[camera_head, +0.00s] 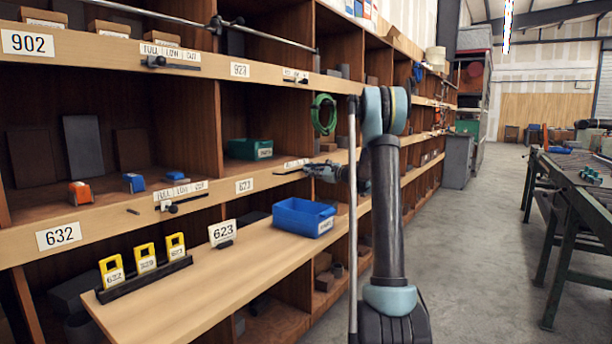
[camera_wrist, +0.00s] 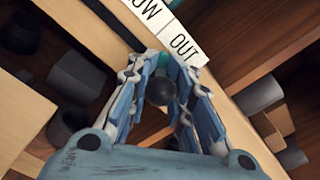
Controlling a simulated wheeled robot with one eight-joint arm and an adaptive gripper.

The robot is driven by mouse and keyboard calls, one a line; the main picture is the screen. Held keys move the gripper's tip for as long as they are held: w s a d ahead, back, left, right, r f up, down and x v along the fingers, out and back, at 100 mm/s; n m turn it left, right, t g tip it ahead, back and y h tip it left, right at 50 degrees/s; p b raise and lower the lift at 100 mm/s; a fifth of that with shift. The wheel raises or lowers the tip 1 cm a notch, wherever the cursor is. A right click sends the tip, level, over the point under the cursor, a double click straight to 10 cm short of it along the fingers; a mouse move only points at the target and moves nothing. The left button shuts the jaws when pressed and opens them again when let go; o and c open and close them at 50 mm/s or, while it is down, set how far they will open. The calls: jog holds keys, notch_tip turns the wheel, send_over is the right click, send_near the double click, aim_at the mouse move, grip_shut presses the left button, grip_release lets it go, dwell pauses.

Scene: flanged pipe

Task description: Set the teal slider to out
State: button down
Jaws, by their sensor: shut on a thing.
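The teal slider (camera_wrist: 162,61) shows as small teal patches between my fingertips in the wrist view, with its round black knob (camera_wrist: 160,91) in front. The knob sits close to the OUT label (camera_wrist: 183,45); my fingers hide its exact seat on the track. My gripper (camera_wrist: 172,64) is shut on the slider, one finger on each side of the knob. In the head view my gripper (camera_head: 316,171) is at the shelf edge, just right of a FULL/LOW/OUT label (camera_head: 296,163). The slider is hidden there.
Below the gripper, a blue bin (camera_head: 302,217) stands on the wooden ledge (camera_head: 190,295) beside a 623 sign (camera_head: 222,233) and yellow tags (camera_head: 146,258). A green bin (camera_head: 250,149) and a green hose coil (camera_head: 323,114) are nearby. Another slider (camera_head: 172,207) is at the left. The right aisle is clear.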

jog(key=shift+w+d, duration=0.2)
jog(key=c, duration=1.4)
grip_release()
jog(key=shift+o, duration=0.2)
jog(key=v, duration=1.2)
jog(key=shift+f, duration=0.1)
